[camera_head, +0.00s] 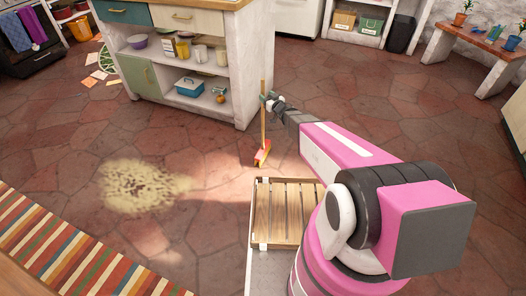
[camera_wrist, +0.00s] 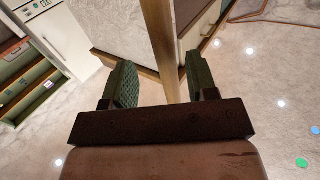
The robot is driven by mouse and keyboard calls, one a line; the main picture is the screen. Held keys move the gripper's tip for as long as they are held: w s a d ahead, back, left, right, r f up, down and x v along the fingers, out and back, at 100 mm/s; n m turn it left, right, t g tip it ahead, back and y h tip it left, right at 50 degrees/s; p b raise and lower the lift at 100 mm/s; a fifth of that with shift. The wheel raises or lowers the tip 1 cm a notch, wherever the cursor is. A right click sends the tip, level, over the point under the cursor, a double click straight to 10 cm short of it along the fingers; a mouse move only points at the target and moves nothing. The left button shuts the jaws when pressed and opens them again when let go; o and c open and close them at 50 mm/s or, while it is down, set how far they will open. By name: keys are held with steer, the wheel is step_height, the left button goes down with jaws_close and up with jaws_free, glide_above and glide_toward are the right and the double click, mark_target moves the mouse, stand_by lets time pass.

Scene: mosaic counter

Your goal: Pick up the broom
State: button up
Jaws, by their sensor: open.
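The broom (camera_head: 264,128) has a thin wooden handle and a red-orange head with yellowish bristles on the tiled floor. It stands nearly upright beside the corner of the white island. My gripper (camera_head: 268,101) is at the upper part of the handle. In the wrist view the handle (camera_wrist: 159,38) runs between the two green-padded fingers of my gripper (camera_wrist: 160,78), which are open. Gaps show on both sides of the handle. The lower handle is hidden behind the gripper body in that view.
The white island (camera_head: 245,80) with open shelves stands just behind and left of the broom. A wooden slatted tray (camera_head: 285,211) is below my arm. A yellowish spill (camera_head: 140,187) lies on the floor at left, near a striped rug (camera_head: 75,252). Floor right of the broom is clear.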

steer(key=x, duration=0.5)
steer(key=shift+s+a+r, duration=0.1)
steer(key=shift+s+a, duration=0.05)
steer(key=shift+a, duration=0.1)
jaws_close()
